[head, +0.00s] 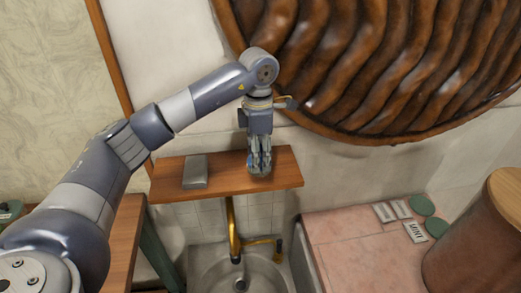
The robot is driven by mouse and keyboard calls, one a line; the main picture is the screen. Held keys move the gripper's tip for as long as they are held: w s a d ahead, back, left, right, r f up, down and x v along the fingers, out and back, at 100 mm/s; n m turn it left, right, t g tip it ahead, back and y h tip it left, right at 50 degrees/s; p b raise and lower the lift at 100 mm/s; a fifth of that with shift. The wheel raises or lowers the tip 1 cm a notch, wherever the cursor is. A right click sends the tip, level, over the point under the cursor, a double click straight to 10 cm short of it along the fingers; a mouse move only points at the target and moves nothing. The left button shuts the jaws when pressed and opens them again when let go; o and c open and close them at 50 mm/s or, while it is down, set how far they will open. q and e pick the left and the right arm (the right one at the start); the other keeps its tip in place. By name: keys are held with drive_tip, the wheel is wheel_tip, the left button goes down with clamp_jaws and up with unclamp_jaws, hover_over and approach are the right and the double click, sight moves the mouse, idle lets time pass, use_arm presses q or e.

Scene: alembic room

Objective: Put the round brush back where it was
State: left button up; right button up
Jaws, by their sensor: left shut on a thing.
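My left gripper (259,167) points straight down at the right half of the wooden shelf (225,179) above the sink. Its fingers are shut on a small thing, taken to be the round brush. The fingers hide nearly all of the brush, so its shape and bristles cannot be made out. The fingertips are at or just above the shelf top; I cannot tell whether the brush touches it. My right gripper is not in view.
A grey block (195,171) lies on the shelf's left half. A brass tap (233,230) and a basin (240,272) are below. A large brown ribbed disc (370,60) hangs behind. A pink tiled top (360,245) with labels and green discs is right, beside a brown barrel (480,245).

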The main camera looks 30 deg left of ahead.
sight(261, 146)
use_arm(q)
drive_tip(key=w, duration=0.1)
drive_tip(key=w+a+p, duration=0.1)
drive_tip(key=w, duration=0.1)
drive_tip(key=shift+w+a+f, duration=0.1)
drive_tip(key=shift+w+f, duration=0.05)
wheel_tip(261, 146, down, 3)
drive_tip(key=shift+r+p, duration=0.1)
drive_tip(key=shift+p, duration=0.8)
drive_tip(key=shift+f, duration=0.3)
drive_tip(key=shift+f, duration=0.1)
drive_tip(key=shift+f, duration=0.15)
drive_tip(key=o, duration=1.2)
